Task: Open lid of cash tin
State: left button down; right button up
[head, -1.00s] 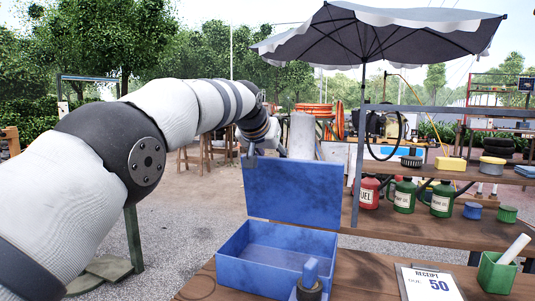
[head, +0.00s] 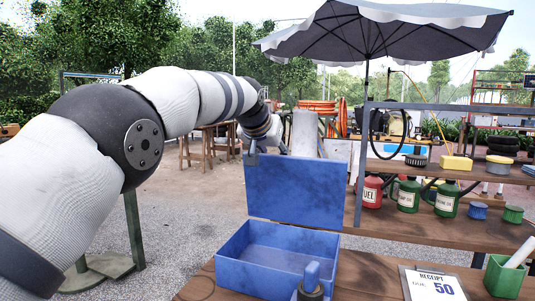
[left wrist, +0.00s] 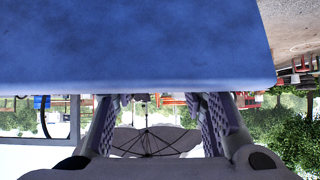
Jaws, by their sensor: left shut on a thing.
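The blue cash tin (head: 235,275) stands on the wooden table at the lower middle of the head view. Its lid (head: 295,190) stands about upright at the back of the tin, and the empty-looking inside shows. The lid also fills the top of the left wrist view (left wrist: 140,45). My left gripper (head: 250,157) is at the lid's upper left edge. It is shut on the lid; in the left wrist view its fingers (left wrist: 160,125) reach toward the lid's edge. The exact contact is partly hidden. My right gripper is not in view.
A small blue and dark object (head: 311,282) stands in front of the tin. A receipt clipboard (head: 433,285) and a green pen holder (head: 505,277) are to the right. Red (head: 371,192) and green cans stand behind, under an umbrella (head: 385,40). Gravel lies left of the table.

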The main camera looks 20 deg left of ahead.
pick_arm(q)
jog(key=shift+d+f+g+h, duration=0.15)
jog(key=shift+d+f, duration=0.45)
jog(key=shift+f, duration=0.2)
jog(key=shift+d+f+g+h, duration=0.15)
jog(key=shift+d+f, duration=0.4)
jog(key=shift+f, duration=0.25)
jog(key=c, duration=1.4)
grip_release()
jog(key=o, duration=1.2)
jog(key=shift+w+d, duration=0.25)
jog(key=shift+d, duration=0.4)
jog(key=shift+a+r, duration=0.3)
jog(key=shift+r, duration=0.4)
notch_tip(320, 180, up, 8)
send_over(283, 159)
jog(key=s+a, duration=0.2)
jog(key=shift+s+d+f, duration=0.15)
jog(key=shift+f, duration=0.05)
jog(key=shift+c, duration=0.7)
